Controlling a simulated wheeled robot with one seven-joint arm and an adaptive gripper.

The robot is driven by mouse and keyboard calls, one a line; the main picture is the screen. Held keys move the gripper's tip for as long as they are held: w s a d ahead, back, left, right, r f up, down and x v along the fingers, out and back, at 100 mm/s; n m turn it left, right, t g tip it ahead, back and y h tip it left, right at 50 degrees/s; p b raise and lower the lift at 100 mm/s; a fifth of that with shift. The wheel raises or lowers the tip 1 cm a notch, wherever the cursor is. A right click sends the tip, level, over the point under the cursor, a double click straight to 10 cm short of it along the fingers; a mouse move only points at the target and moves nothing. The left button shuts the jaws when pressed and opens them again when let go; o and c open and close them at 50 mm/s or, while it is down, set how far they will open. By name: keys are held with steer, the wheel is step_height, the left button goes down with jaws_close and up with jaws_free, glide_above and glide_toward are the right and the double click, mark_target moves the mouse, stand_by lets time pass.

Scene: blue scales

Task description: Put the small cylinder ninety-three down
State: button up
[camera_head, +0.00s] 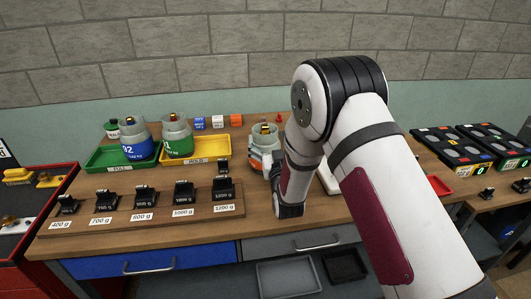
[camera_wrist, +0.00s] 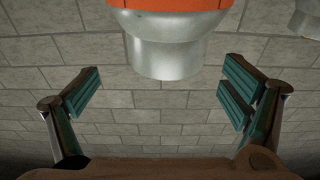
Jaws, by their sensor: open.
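A small cylinder with an orange band and a grey, narrower end shows large in the wrist view (camera_wrist: 175,45). Its number is not readable there. In the head view a jar with a clear top and orange on its label (camera_head: 265,139) is on the bench, partly hidden by my arm; it looks like the same one. My gripper (camera_wrist: 162,92) is open, its teal-padded fingers spread left and right of the cylinder's grey end. I see no contact. In the head view my gripper is mostly hidden behind my arm.
A blue cylinder marked 92 (camera_head: 136,140) is at the green tray (camera_head: 96,162), and a green one (camera_head: 177,137) is at the yellow tray (camera_head: 212,147). Black weights (camera_head: 144,197) line a wooden stand in front. Black scales (camera_head: 450,147) are at right.

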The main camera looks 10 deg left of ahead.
mark_target(266, 132)
steer(key=shift+a+f+x, duration=0.1)
steer(key=shift+a+x, duration=0.05)
steer(key=shift+x, duration=0.9)
steer(key=shift+a+f+x, duration=0.1)
steer(key=shift+x, duration=0.95)
steer(key=shift+a+f+x, duration=0.1)
steer(key=shift+a+x, duration=0.05)
steer(key=shift+x, duration=0.85)
steer(key=shift+s, duration=0.1)
steer(key=c, duration=2)
steer(key=shift+r, duration=0.25)
steer(key=shift+c, duration=0.2)
